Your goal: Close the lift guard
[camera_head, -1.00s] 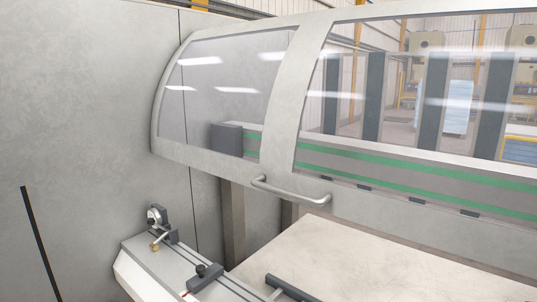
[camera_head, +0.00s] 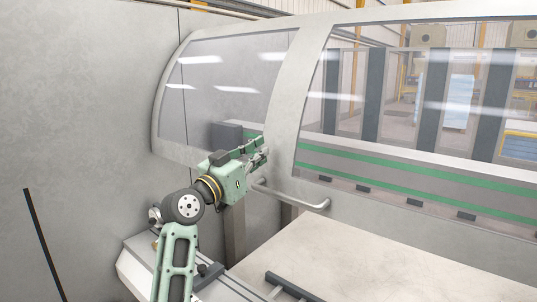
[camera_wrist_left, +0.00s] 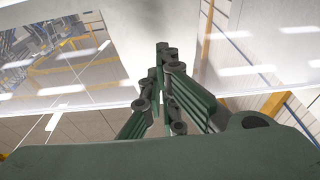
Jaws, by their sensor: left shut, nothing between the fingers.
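The lift guard (camera_head: 284,100) is a pale grey curved frame with clear window panes, raised above the machine's table. Its lower edge carries a grey bar handle (camera_head: 300,199). My left gripper (camera_head: 262,155) is in front of the guard's frame, just above the left end of the handle. Its fingers are shut and empty, pointing up and right. In the left wrist view the shut fingers (camera_wrist_left: 163,50) point at the pale guard frame (camera_wrist_left: 150,25) with panes on both sides. I cannot tell whether the fingertips touch the guard. My right gripper is not in view.
A pale table (camera_head: 345,255) lies below the guard, with a dark bar on its front part. A rail with small clamps (camera_head: 208,272) stands at the lower left, partly behind my arm. A plain grey wall panel (camera_head: 80,110) fills the left.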

